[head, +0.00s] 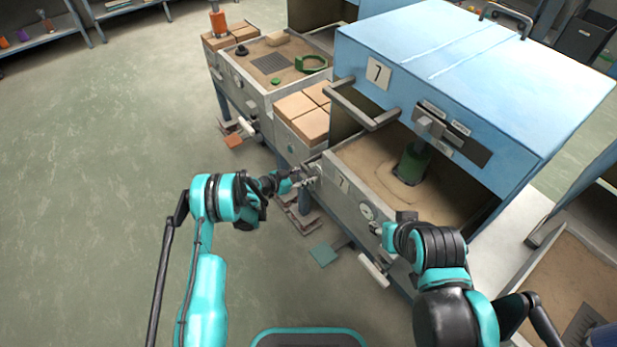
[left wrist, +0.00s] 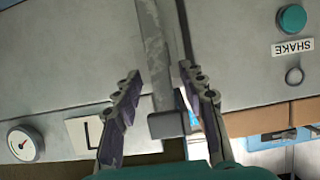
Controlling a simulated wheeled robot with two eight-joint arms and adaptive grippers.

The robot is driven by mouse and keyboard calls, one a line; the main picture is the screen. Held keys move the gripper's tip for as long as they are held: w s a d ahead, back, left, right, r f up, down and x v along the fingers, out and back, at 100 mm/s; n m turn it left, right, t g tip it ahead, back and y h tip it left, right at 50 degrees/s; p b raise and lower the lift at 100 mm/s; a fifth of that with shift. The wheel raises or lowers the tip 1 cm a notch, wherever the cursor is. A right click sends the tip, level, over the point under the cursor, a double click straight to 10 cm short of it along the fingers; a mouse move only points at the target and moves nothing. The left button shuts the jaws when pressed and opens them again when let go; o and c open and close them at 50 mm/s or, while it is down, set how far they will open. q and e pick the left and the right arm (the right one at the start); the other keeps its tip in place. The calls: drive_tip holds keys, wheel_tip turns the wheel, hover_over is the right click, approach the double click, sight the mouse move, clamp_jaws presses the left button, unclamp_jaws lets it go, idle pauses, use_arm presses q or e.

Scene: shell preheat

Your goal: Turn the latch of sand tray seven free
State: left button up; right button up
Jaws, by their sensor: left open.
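Sand tray seven (head: 343,150) is a grey tray of brown sand under a blue hood, with a 7 on its front. In the left wrist view the 7 plate (left wrist: 90,131) appears upside down. The latch (left wrist: 154,60) is a grey metal bar with a dark block at its end, on the tray front. My left gripper (head: 310,179) is at the front's left end. In the wrist view its open fingers (left wrist: 165,105) stand either side of the latch bar, with gaps showing. My right gripper (head: 377,229) is near the gauge; its fingers are too small to judge.
The blue hood (head: 470,65) has a front handle bar (head: 360,103). A green block (head: 411,163) stands in the sand. A round gauge (head: 366,211) and a SHAKE button (left wrist: 292,18) are on the fronts. Brown blocks (head: 303,115) sit beside the tray. Open floor (head: 100,170) lies left.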

use_arm(q)
drive_tip(key=shift+w+d+f, duration=0.2)
drive_tip(key=shift+w+d, duration=0.2)
drive_tip(key=shift+d, duration=0.1)
clamp_jaws()
